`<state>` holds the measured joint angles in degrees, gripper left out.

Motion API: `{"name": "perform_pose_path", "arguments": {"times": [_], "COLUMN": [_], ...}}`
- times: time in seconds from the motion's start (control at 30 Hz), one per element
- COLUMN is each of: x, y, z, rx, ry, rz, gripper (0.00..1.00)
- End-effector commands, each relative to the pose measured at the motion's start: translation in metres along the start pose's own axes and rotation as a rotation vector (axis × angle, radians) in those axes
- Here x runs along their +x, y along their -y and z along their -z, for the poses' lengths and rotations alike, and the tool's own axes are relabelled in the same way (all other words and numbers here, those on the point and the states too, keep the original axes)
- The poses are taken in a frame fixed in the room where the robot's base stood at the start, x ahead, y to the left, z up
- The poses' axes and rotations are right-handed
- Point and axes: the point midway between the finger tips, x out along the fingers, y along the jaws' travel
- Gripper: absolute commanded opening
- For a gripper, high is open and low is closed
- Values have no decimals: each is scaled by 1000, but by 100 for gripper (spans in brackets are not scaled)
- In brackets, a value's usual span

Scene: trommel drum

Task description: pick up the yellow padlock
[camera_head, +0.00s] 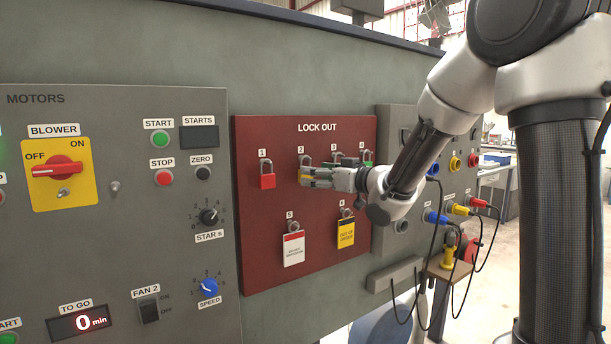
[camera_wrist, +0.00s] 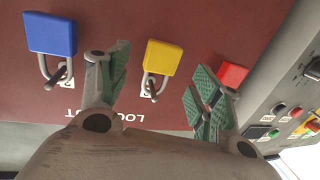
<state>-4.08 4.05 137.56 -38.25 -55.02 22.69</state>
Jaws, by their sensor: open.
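The yellow padlock (camera_wrist: 163,57) hangs by its shackle from hook 2 on the red lock-out board. The wrist view is upside down. In the head view only bits of its yellow body (camera_head: 306,177) show behind my gripper (camera_head: 303,178). In the wrist view my gripper (camera_wrist: 160,75) is open, with one green-padded finger on each side of the yellow padlock. The padlock appears between the fingertips, with gaps on both sides. I cannot tell whether the tips reach around its body. The jaws hold nothing.
A red padlock (camera_head: 267,180) hangs at hook 1, close to one finger in the wrist view. A blue padlock (camera_wrist: 50,34) hangs on the other side. Two tags (camera_head: 293,249) (camera_head: 346,232) hang lower on the red board (camera_head: 262,268). A grey motor panel (camera_head: 120,240) stands left.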

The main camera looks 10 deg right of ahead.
Motion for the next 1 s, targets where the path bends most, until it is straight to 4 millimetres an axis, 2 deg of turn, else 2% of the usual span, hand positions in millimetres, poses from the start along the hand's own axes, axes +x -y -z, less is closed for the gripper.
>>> {"name": "perform_pose_path", "arguments": {"times": [0.1, 0.2, 0.47, 0.5, 0.77, 0.8, 1.0], "x": [21, 32, 37, 36, 36, 36, 36], "y": [1, 1, 0, 0, 0, 0, 0], "z": [3, 3, 3, 3, 3, 3, 3], "rx": [0, 0, 0, 0, -1, -1, -1], "ry": [0, 0, 0, 0, 0, 0, -1], "rz": [2, 1, -1, -1, -1, -1, -1], "gripper": [64, 64, 64, 62, 15, 12, 12]}}
